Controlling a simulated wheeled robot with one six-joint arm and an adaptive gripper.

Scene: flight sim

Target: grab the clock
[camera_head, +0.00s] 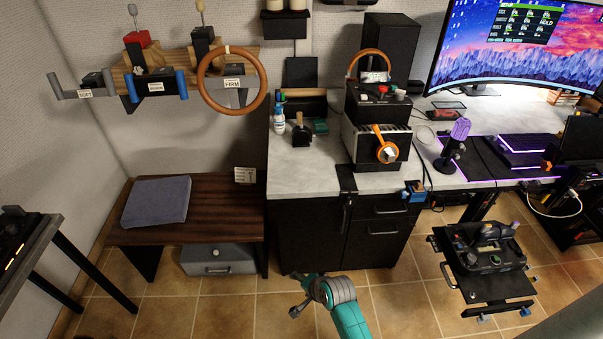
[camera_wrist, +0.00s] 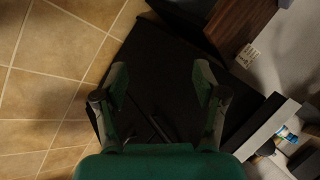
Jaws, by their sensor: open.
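I cannot make out a clock for certain in either view. A small round pale face with an orange rim and handle (camera_head: 387,152) is on the front of the black boxy unit on the grey counter; I cannot tell what it is. My gripper (camera_head: 297,292) is low in front of the black cabinet, over the tiled floor, well apart from the counter top. In the wrist view my gripper (camera_wrist: 160,76) is open, with its two fingers spread and nothing between them. Behind them is a dark cabinet face.
The grey counter (camera_head: 310,174) carries a spray bottle (camera_head: 279,118) and the boxy unit (camera_head: 359,143). A wooden bench (camera_head: 215,205) with a grey cushion (camera_head: 157,201) stands left. A wheeled-looking control stand (camera_head: 488,284) is at right. Tiled floor is clear in front.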

